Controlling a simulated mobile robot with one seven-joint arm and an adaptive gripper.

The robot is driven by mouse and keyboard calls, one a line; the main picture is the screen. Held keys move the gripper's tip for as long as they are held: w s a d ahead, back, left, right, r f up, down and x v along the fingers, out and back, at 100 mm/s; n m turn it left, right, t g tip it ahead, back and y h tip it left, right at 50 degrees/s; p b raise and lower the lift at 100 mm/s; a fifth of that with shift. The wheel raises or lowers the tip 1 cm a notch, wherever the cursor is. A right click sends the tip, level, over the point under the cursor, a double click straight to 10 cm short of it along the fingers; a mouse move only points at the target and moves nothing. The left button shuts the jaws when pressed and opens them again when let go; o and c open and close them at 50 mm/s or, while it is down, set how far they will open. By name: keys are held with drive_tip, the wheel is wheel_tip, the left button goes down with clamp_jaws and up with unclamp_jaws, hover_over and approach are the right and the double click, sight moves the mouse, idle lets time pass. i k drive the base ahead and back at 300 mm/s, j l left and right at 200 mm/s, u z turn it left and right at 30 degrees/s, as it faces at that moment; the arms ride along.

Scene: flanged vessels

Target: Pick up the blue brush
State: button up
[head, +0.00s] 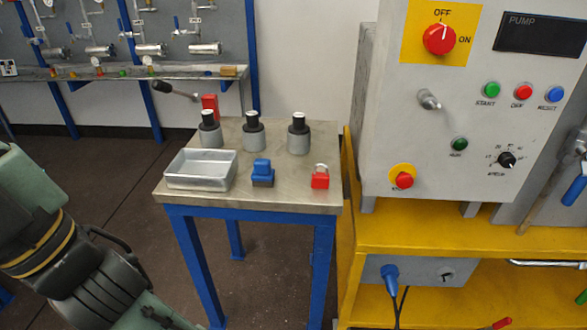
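A small blue block-shaped thing with a dark lower part, which looks like the blue brush (262,170), stands on the metal top of the blue-legged table (222,196). It is near the front edge, just right of a shallow metal tray and apart from it. Part of my arm shows at the lower left, left of the table. My gripper is not in view, so I cannot see whether it is open or shut.
On the table are the metal tray (201,185), three grey cylinders with black tops (254,137), a red padlock-like thing (320,181) and a red thing (210,103) at the back. A grey pump panel (450,130) on a yellow frame (430,235) stands close on the right.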

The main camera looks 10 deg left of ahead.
sight(262, 175)
drive_tip(key=u, duration=0.5)
drive_tip(key=z, duration=1.7)
drive_tip(key=u, duration=1.7)
drive_tip(key=i+j+z, duration=0.3)
drive_tip(key=i+j, duration=0.3)
